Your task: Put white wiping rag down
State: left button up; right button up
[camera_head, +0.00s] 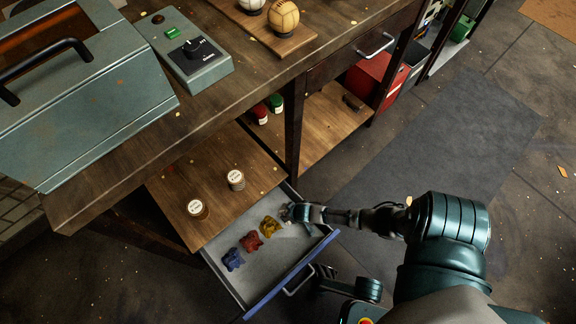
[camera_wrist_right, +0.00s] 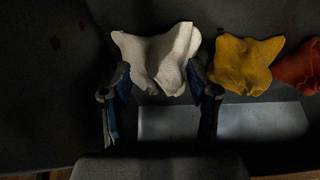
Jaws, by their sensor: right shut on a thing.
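The white wiping rag (camera_wrist_right: 158,58) is a crumpled cloth, held between the two fingers of my right gripper (camera_wrist_right: 159,85) in the wrist view. In the head view the right gripper (camera_head: 298,212) is at the right end of the open drawer (camera_head: 222,255), low inside it, and hides most of the rag (camera_head: 287,213). I cannot tell whether the rag touches the drawer floor. A yellow rag (camera_head: 270,226), a red rag (camera_head: 251,241) and a blue rag (camera_head: 233,259) lie in a row beside it. My left gripper (camera_head: 324,277) seems to show dark below the drawer handle; its fingers are unclear.
The drawer's blue front edge (camera_head: 292,273) carries a metal handle (camera_head: 299,281). Two round tins (camera_head: 236,180) stand on the wooden shelf behind. Above are a workbench (camera_head: 245,85) with a grey toolbox (camera_head: 90,100) and balls (camera_head: 283,16).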

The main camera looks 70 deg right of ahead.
jog(key=o, duration=1.1)
jog(key=shift+f, duration=0.1)
jog(key=shift+o, duration=0.3)
